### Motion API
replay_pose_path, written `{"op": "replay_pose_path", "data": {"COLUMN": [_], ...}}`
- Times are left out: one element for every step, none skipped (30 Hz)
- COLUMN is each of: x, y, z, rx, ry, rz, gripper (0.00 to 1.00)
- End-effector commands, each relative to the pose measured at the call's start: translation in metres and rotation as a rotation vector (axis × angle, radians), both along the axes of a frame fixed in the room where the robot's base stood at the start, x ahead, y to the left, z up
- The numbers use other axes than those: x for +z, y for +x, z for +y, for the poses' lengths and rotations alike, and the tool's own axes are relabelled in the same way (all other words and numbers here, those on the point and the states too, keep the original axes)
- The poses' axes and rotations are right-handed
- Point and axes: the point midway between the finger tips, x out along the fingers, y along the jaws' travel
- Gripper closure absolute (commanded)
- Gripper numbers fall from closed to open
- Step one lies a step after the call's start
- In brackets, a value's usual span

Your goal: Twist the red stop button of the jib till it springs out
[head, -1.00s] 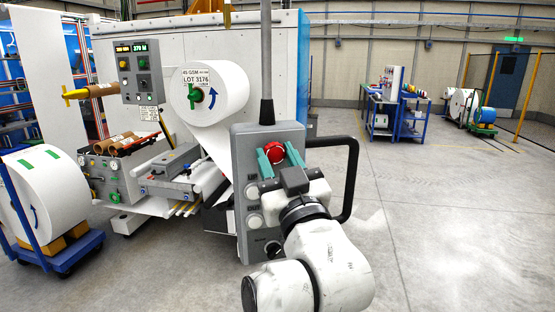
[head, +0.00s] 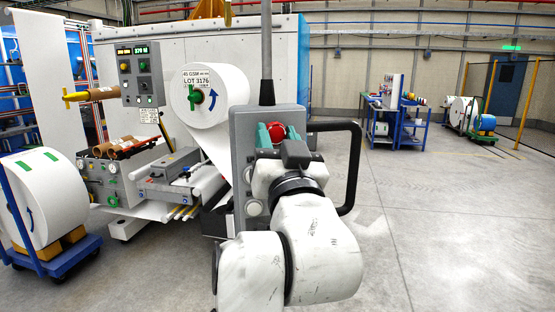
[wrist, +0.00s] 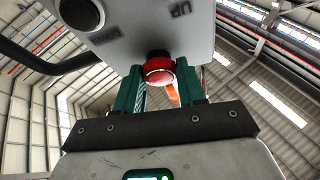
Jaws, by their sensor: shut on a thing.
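The red stop button (head: 296,131) sits on the upper face of the grey jib pendant box (head: 240,160), partly hidden by my gripper in the head view. My gripper (head: 284,134) has its teal fingers at the button. In the wrist view the red button (wrist: 158,68) shows between the two teal fingers of my gripper (wrist: 160,82), which are shut on it. The pendant underside and face (wrist: 130,35) fill the top of that view, with an "UP" label. Whether the button is in or out I cannot tell.
Pale round buttons (head: 253,208) lie lower on the pendant. A black handle (head: 352,170) loops from its right side. A machine with a white roll (head: 225,90) stands behind on the left. The floor at right is clear up to blue benches (head: 412,130).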

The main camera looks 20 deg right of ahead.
Motion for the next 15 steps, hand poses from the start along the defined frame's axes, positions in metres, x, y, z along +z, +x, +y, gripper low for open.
{"op": "replay_pose_path", "data": {"x": [-0.0052, -0.0053, -0.0049, -0.0047, -0.0043, -0.0037, -0.0034, -0.0029, -0.0028, -0.0025, -0.0021, -0.0017, -0.0017, -0.0015, -0.0011], "y": [0.001, 0.0012, 0.0013, 0.0014, 0.0013, 0.0013, 0.0013, 0.0013, 0.0016, 0.0016, 0.0017, 0.0017, 0.0018, 0.0019, 0.0018], "z": [0.0011, 0.0014, 0.0017, 0.002, 0.002, 0.0019, 0.002, 0.0019, 0.0022, 0.0023, 0.0024, 0.0026, 0.0028, 0.0028, 0.0027], "rx": [0.003, 0.004, 0.003, 0.005, 0.004, 0.005, 0.005, 0.003, 0.005, 0.004, 0.004, 0.005, 0.006, 0.005, 0.005], "ry": [0.039, 0.059, 0.086, 0.106, 0.123, 0.146, 0.162, 0.177, 0.196, 0.207, 0.218, 0.233, 0.241, 0.248, 0.257], "rz": [-0.003, -0.003, -0.004, -0.004, -0.004, -0.006, -0.007, -0.007, -0.007, -0.006, -0.007, -0.006, -0.007, -0.006, -0.006], "gripper": [0.91, 0.91, 0.91, 0.91, 0.91, 0.91, 0.91, 0.91, 0.91, 0.91, 0.91, 0.91, 0.91, 0.91, 0.91]}}
